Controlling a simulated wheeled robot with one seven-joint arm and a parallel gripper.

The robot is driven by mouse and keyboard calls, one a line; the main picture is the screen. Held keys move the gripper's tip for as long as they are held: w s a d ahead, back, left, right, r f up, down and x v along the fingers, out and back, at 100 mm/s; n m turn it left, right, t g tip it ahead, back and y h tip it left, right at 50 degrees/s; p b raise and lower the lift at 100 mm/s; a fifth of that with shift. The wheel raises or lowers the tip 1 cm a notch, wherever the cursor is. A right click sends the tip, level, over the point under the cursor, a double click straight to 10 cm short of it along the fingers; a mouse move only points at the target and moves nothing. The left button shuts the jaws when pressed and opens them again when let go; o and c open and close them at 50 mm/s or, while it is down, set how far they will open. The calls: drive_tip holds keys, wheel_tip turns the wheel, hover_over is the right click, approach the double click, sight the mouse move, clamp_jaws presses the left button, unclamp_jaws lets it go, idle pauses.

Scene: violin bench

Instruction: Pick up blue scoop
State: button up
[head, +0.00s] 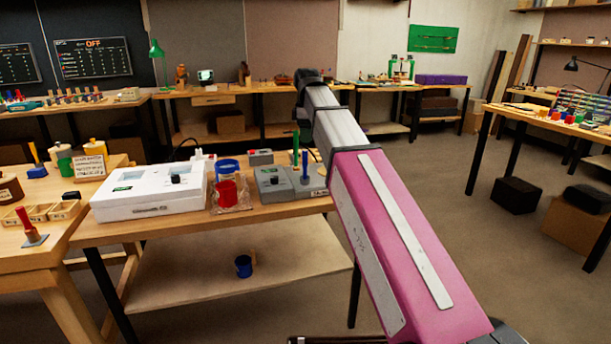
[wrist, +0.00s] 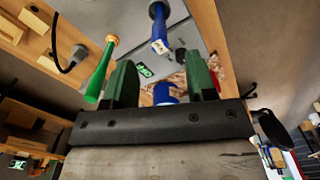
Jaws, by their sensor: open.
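My gripper (wrist: 160,62) is open in the wrist view, its two green fingers apart. A blue cylindrical piece (wrist: 165,93) shows in the gap between them, beside crumpled brown material; I cannot tell whether it is the scoop. A blue-handled tool (wrist: 160,32) stands beyond the fingertips, and a green-handled tool (wrist: 101,72) is to its left. In the head view a blue handle (head: 304,166) stands upright at the grey box, and a blue round container (head: 227,168) is behind a red cup. My arm hides the gripper in the head view.
A white box-shaped device (head: 150,192) and a grey device (head: 274,184) stand on the wooden bench. The red cup (head: 228,194) sits between them. A blue cup (head: 243,266) stands on the lower shelf, beside a wooden piece. The floor at right is partly clear.

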sight(305, 150)
drive_tip(key=shift+w+a+f, duration=0.1)
drive_tip(key=shift+a+f, duration=0.05)
drive_tip(key=shift+f, duration=2)
drive_tip(key=shift+w+a+f, duration=0.1)
drive_tip(key=shift+a+f, duration=0.05)
drive_tip(key=shift+f, duration=1.95)
clamp_jaws()
